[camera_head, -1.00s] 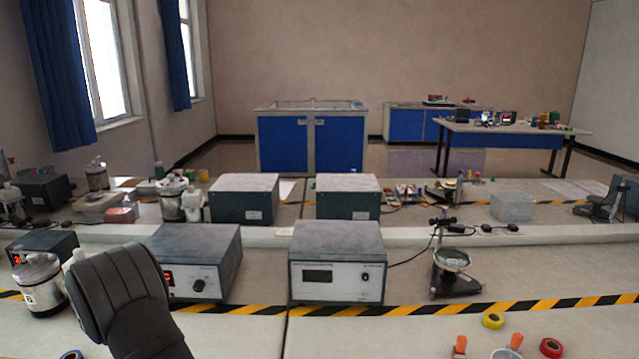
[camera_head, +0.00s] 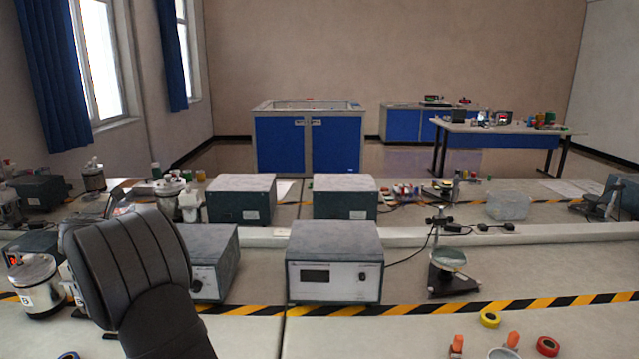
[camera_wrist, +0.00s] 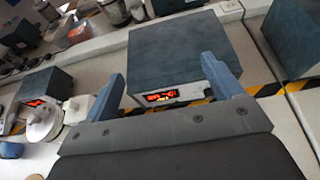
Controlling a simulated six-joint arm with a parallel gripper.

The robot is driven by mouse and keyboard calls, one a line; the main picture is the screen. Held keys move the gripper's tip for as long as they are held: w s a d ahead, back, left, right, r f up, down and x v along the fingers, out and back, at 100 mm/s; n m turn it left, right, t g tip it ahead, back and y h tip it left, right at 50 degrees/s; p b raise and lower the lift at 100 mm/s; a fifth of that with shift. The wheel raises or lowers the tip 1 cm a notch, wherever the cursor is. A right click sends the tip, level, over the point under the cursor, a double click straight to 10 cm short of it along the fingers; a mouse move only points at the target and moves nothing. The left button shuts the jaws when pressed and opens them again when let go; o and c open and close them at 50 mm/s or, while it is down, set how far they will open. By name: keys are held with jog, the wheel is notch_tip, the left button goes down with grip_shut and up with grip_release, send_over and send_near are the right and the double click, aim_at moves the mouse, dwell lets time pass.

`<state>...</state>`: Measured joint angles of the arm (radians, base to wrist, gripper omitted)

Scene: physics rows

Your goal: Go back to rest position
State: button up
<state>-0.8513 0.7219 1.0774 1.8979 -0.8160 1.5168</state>
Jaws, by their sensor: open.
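My gripper shows in the wrist view (camera_wrist: 165,85); its two blue fingers are spread apart with nothing between them. Beyond the fingers is a grey instrument box (camera_wrist: 175,55) with a lit red display, and I see no contact with it. In the head view my dark, ribbed arm stands at the lower left and covers part of the same box (camera_head: 215,262). The gripper's fingers do not show in the head view.
A second grey box (camera_head: 333,262) stands to the right, then a black stand with a dish (camera_head: 450,262). A silver vessel marked B (camera_head: 38,285) is left of my arm. Tape rolls (camera_head: 490,319) lie at the front right. Yellow-black tape (camera_head: 560,304) crosses the bench.

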jog(key=w+d, duration=0.3)
jog(key=d, duration=0.5)
jog(key=w+d+r+n+y, duration=0.1)
jog(key=w+d, duration=0.2)
jog(key=d, duration=0.4)
jog(key=shift+w+d, duration=0.2)
jog(key=shift+d, duration=0.15)
